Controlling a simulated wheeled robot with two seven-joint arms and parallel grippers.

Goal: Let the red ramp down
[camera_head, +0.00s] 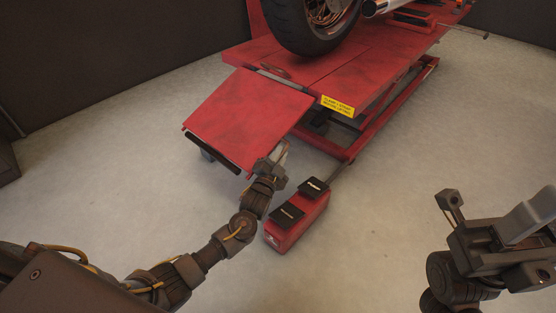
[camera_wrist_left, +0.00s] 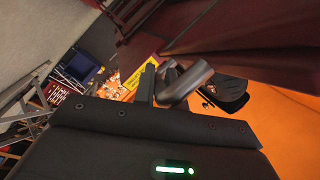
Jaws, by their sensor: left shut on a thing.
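The red ramp (camera_head: 245,115) is a flat plate hinged to the end of the red motorcycle lift (camera_head: 320,80). It sticks out toward the lower left of the head view, and its outer edge is apart from the floor. My left gripper (camera_head: 274,162) is shut on the ramp's near right corner. In the left wrist view the gripper's fingers (camera_wrist_left: 170,82) meet beneath a dark red panel (camera_wrist_left: 240,30); their exact contact is hard to see. My right gripper (camera_head: 490,220) is empty at the right, its fingers apart, away from the lift.
A red foot pedal unit (camera_head: 297,218) with black pads lies on the floor just right of my left forearm. A motorcycle wheel (camera_head: 310,25) stands on the lift. A yellow label (camera_head: 338,106) marks the lift's side. The floor left of the ramp is clear.

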